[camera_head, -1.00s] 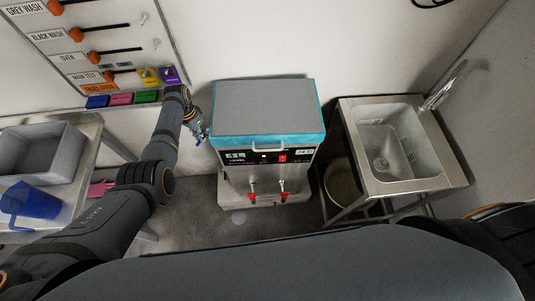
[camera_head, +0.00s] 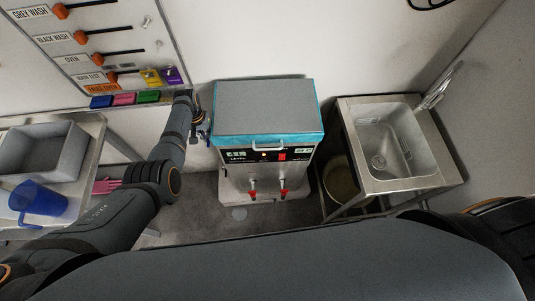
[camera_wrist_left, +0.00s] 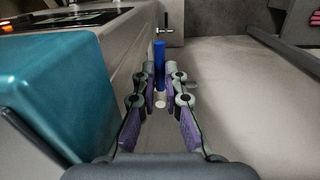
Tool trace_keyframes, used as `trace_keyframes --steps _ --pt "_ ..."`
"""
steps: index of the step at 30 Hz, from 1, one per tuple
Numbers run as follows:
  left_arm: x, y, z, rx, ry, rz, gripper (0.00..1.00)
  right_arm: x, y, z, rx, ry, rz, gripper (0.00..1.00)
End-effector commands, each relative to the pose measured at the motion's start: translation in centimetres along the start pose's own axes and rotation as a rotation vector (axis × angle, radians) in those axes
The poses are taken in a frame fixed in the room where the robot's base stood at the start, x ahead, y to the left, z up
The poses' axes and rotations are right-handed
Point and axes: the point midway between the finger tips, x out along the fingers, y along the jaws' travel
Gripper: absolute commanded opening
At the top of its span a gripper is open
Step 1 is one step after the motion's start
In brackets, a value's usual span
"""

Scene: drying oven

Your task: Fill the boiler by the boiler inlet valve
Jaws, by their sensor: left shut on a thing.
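The boiler (camera_head: 268,108) is a steel box with a grey top and teal edges against the back wall. Its front has a LEVEL panel, a red switch and two red-handled taps. The boiler inlet valve's blue handle (camera_wrist_left: 159,62) stands upright in the left wrist view, close to the boiler's side. My left gripper (camera_wrist_left: 161,84) is shut on this blue handle, with the handle between its fingertips. In the head view my left gripper (camera_head: 204,129) is at the boiler's left side and largely hides the valve. My right gripper is not in view.
A steel sink (camera_head: 391,143) with a faucet stands on the right, with a round bucket (camera_head: 341,178) beneath. On the left, a table holds a grey tray (camera_head: 42,152) and a blue jug (camera_head: 38,203). A labelled board (camera_head: 100,50) hangs on the wall.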

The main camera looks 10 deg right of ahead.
Motion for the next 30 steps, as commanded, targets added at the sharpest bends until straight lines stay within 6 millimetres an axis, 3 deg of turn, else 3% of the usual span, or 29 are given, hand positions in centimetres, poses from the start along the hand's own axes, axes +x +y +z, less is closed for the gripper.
trace_keyframes --steps 5,6,11,23,28,30 --pt "0.0 0.1 0.0 -0.012 0.001 0.001 0.0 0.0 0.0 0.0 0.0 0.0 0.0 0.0" --pt "0.0 0.1 0.0 -0.011 0.001 0.001 0.14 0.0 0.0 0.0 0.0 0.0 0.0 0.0" --pt "0.0 0.1 0.0 -0.01 0.001 0.001 0.36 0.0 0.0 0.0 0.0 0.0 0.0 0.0" --pt "-0.7 0.2 -0.1 -0.009 0.002 0.003 0.37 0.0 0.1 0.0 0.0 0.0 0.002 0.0" --pt "-3.4 0.1 -0.1 -0.009 0.005 0.003 0.37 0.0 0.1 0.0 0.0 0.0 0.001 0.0" --pt "-5.3 0.1 -0.2 -0.009 0.006 0.003 0.37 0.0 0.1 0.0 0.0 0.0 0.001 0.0"
